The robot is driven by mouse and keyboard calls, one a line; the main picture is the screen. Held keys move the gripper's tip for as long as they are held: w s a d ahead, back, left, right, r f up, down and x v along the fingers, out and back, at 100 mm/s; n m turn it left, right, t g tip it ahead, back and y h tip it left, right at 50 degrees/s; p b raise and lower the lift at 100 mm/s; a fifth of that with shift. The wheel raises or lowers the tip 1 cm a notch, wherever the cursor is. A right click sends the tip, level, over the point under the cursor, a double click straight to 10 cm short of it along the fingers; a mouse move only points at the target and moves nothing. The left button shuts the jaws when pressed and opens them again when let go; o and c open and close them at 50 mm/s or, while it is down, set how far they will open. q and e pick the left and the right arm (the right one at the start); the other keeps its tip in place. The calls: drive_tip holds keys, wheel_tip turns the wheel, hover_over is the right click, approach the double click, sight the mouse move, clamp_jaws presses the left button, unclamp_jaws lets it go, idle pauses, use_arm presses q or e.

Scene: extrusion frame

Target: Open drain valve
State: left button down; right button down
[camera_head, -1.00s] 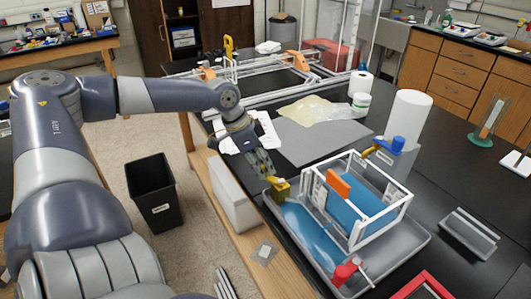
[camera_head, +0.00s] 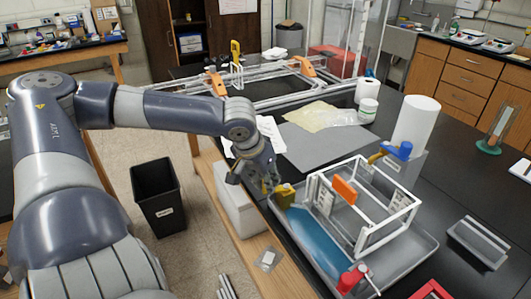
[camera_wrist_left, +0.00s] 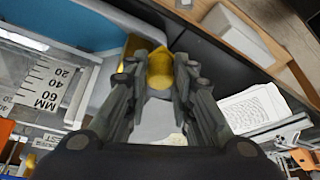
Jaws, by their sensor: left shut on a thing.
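A yellow valve part (camera_head: 284,195) sits at the left back corner of a grey tray (camera_head: 425,243). My left gripper (camera_head: 270,186) is at that corner, beside the tray's rim. In the left wrist view the yellow part (camera_wrist_left: 160,66) is between the fingertips of my left gripper (camera_wrist_left: 158,72), which is shut on it. Blue, water-like material (camera_head: 312,243) lies along the left side of the tray. A white frame (camera_head: 395,220) with an orange piece (camera_head: 345,190) stands in the tray. My right gripper is not in view.
A red-handled valve (camera_head: 352,279) is at the tray's front edge. A blue-handled valve (camera_head: 398,151) is behind the tray by a white roll (camera_head: 416,118). A white box (camera_head: 240,207) stands left of my gripper, and a black bin (camera_head: 158,197) is on the floor.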

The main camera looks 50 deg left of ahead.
use_arm(q)
drive_tip(key=shift+s+d+n, duration=0.1)
drive_tip(key=shift+n, duration=0.2)
drive_tip(key=c, duration=1.4)
unclamp_jaws()
drive_tip(key=shift+r, duration=0.15)
drive_tip(key=v, duration=1.1)
drive_tip(key=shift+r, duration=0.35)
drive_tip(key=shift+s+d+f, duration=0.1)
drive_tip(key=shift+s+d, duration=0.05)
